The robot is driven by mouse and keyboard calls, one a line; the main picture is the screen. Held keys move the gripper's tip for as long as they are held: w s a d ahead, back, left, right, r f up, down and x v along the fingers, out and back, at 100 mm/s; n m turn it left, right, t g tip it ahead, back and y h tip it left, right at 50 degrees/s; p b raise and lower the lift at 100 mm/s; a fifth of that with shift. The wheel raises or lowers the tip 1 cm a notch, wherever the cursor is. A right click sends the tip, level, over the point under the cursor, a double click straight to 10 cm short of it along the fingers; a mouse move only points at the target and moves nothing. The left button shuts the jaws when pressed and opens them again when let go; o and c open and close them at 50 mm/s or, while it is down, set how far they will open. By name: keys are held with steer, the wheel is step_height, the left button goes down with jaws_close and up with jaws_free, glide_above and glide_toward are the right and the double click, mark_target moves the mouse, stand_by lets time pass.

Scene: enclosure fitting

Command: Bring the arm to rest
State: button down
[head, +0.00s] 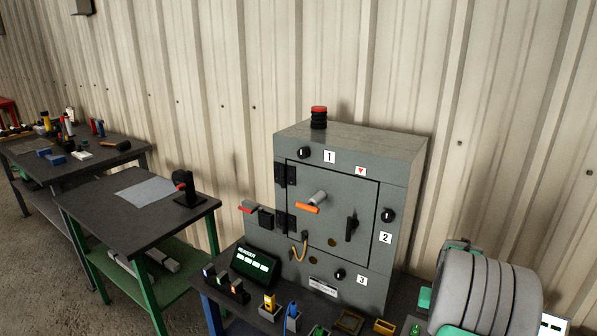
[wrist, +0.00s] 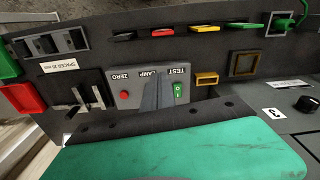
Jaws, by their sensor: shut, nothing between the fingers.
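My arm (head: 487,290), grey and ribbed with green parts, is at the lower right of the head view, in front of and to the right of the grey enclosure (head: 405,165). In the wrist view my gripper (wrist: 158,82) shows as narrow grey-blue fingers, shut and empty. They lie over the grey switch panel (wrist: 128,75) with its red button and green switch; I cannot tell the gap between them. A large green pad and dark bolted plate, seemingly mine, fill the bottom of that view. The enclosure's door (head: 330,225) looks closed, with an orange handle (head: 308,208) on it.
The bench before the enclosure carries a readout (head: 255,264), small coloured holders (head: 292,316) and a yellow bin (head: 384,327). Side benches (head: 120,215) with tools stand left. A corrugated wall is behind. The air above the benches is clear.

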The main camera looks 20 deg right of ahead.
steer(key=a+r+n+t, duration=0.15)
steer(key=a+r, duration=0.25)
steer(key=a, duration=0.5)
steer(key=a+r+n, duration=0.2)
steer(key=a+r, duration=0.3)
steer(key=a, duration=0.4)
steer(key=a+r+n+t, duration=0.15)
steer(key=a+r, duration=0.25)
steer(key=a, duration=0.5)
steer(key=s+a+n, duration=0.3)
steer(key=s+a, duration=0.2)
steer(key=a, duration=0.3)
steer(key=shift+s+a+r, duration=0.25)
steer(key=shift+s+r, duration=0.05)
steer(key=shift+s, duration=0.1)
steer(key=shift+d, duration=0.1)
